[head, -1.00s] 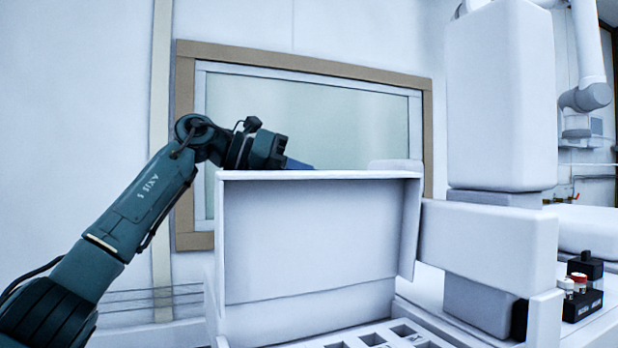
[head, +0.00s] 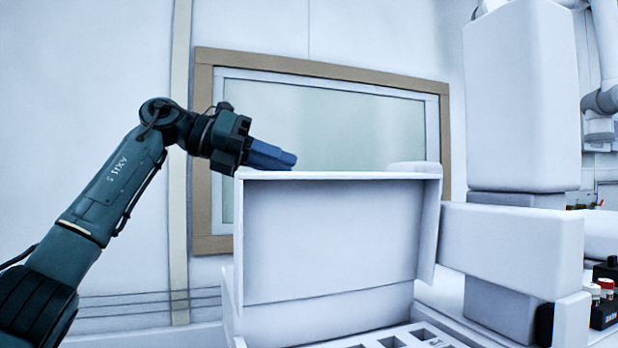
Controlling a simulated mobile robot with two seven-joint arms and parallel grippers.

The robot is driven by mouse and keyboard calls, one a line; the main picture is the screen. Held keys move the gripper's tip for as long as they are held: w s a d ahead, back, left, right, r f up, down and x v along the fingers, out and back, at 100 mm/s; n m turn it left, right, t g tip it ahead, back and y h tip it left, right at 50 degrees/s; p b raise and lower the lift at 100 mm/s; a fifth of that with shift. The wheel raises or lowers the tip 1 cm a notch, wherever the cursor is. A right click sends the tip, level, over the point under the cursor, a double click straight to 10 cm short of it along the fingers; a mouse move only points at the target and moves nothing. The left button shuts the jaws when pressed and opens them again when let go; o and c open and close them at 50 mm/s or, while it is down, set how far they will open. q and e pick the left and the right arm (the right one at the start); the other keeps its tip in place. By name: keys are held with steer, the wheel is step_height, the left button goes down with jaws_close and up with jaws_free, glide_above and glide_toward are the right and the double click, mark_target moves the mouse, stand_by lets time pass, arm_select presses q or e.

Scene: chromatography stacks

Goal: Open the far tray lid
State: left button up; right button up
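The white tray lid (head: 335,238) stands upright at the back of the tray, its inner face toward me. Part of the tray's grid of square compartments (head: 425,334) shows below it at the bottom edge. My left gripper (head: 286,160) is at the lid's upper left corner, its blue fingers just above or behind the top edge. The fingers look close together, but their gap is hard to make out. Whether they touch the lid I cannot tell. My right gripper is out of view.
A tall white instrument column (head: 520,95) with a thick horizontal block (head: 512,245) stands right of the lid. A black holder with red- and white-capped vials (head: 605,290) is at the right edge. A framed window (head: 330,120) is on the wall behind.

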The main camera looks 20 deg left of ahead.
arm_select(q)
steer(key=shift+v, duration=2.25)
